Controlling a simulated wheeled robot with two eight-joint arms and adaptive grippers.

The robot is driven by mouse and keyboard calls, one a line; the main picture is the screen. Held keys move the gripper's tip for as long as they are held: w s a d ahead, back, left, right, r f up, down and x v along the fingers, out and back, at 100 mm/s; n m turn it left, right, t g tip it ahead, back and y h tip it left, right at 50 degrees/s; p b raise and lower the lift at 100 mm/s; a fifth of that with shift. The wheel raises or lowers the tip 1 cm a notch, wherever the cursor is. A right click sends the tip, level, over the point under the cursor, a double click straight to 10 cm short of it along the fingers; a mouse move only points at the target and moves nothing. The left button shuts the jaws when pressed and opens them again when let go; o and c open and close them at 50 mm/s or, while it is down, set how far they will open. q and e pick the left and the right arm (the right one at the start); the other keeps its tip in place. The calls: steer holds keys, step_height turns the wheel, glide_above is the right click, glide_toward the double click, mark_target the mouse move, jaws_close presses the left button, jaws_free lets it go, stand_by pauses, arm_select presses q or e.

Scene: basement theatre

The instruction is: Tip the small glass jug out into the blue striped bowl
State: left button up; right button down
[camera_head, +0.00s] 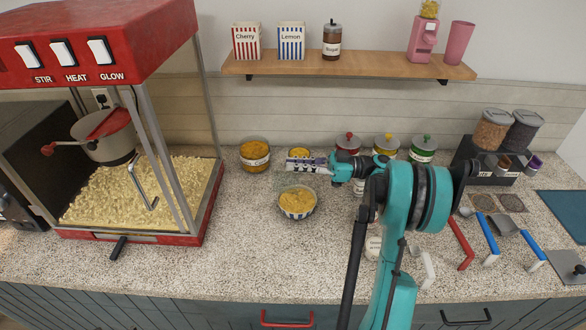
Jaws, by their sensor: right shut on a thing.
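The blue striped bowl (298,214) stands on the counter in the middle of the head view, with yellow contents inside. My right gripper (304,164) is above and behind the bowl, with its arm coming in from the lower right. It is shut on the small glass jug (291,181), which is see-through and shows only faintly just over the bowl's far side. The jug's exact tilt and what is left in it are hard to make out. My left gripper is not in view.
A popcorn machine (185,238) fills the left side. Jars with yellow contents (255,157) and several lidded jars (423,150) stand along the wall. Scoops with red and blue handles (487,238) lie at the right. A wooden shelf (385,68) hangs above. The counter left of the bowl is clear.

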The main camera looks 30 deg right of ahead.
steer(key=d+y+b, duration=0.1)
steer(key=b, duration=0.1)
steer(key=s+d+t+y+b, duration=0.1)
steer(key=b, duration=0.1)
stand_by(0.5)
steer(key=shift+s+d, duration=0.1)
stand_by(1.6)
